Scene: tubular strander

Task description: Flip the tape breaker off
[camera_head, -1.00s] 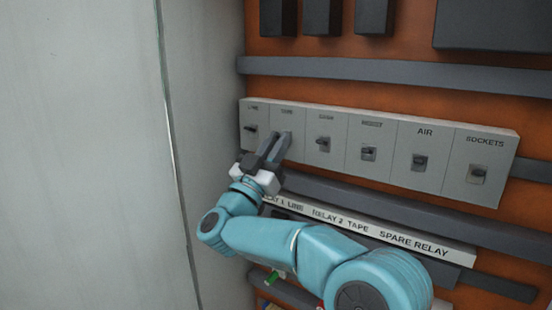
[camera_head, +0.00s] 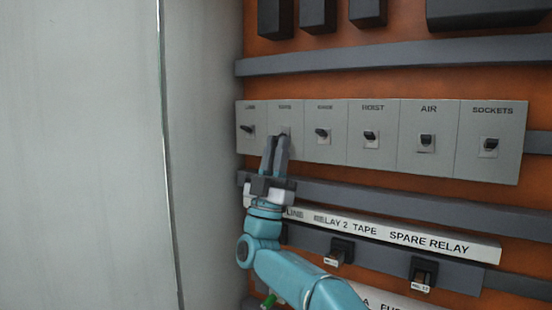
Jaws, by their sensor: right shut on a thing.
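The tape breaker (camera_head: 284,117) is the second grey unit from the left in the breaker row; its small label is blurred. My right gripper (camera_head: 275,140) reaches up to it from below, its two dark fingers close together at the breaker's switch lever. The gripper is shut on the lever. The fingertips hide most of the lever, so I cannot tell which way it points. My left gripper is not in view.
The line breaker (camera_head: 249,115) is close on the left and another breaker (camera_head: 323,150) close on the right, both with dark levers. Hoist, air and sockets breakers follow. A relay label strip (camera_head: 420,238) and relays lie below. A pale cabinet wall (camera_head: 80,150) fills the left.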

